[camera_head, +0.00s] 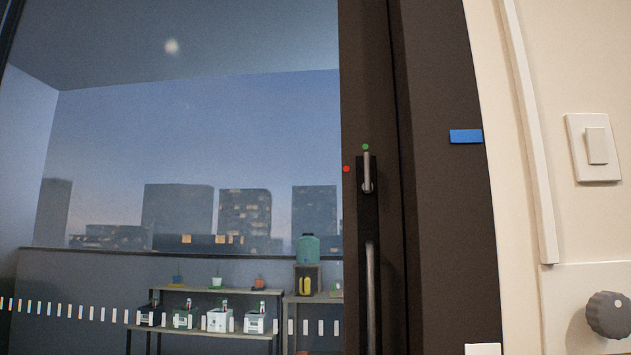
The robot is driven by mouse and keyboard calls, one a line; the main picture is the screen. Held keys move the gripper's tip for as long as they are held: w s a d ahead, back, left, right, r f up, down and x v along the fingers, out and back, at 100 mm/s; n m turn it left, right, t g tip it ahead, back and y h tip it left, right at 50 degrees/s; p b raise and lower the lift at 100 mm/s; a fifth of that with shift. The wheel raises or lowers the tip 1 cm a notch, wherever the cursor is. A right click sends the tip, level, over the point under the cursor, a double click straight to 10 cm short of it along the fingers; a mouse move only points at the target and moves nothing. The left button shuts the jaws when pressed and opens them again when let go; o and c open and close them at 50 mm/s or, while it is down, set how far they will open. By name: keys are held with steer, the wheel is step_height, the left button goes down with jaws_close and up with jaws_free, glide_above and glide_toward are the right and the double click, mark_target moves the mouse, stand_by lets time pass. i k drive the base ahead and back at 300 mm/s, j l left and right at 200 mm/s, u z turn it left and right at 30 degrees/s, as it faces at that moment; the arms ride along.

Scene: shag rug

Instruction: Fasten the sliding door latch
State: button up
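A sliding door with a dark frame (355,60) and a large glass pane (200,130) fills the left and middle of the view. Its latch (367,172) is a small grey lever on a black plate on the door's right stile. The lever stands upright, its tip toward a green dot (365,147) just above it. A red dot (346,169) is to the left of the lever. A long vertical pull handle (370,290) is below the latch. My gripper is not in view, and nothing touches the latch.
A blue tag (466,136) is on the dark jamb right of the door. A light switch (596,147) and a grey knob (608,314) are on the pale wall at right. Shelves with bins (218,320) show through the glass. The space before the latch looks clear.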

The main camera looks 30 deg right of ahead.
mark_target(368, 187)
steer(key=z, duration=1.15)
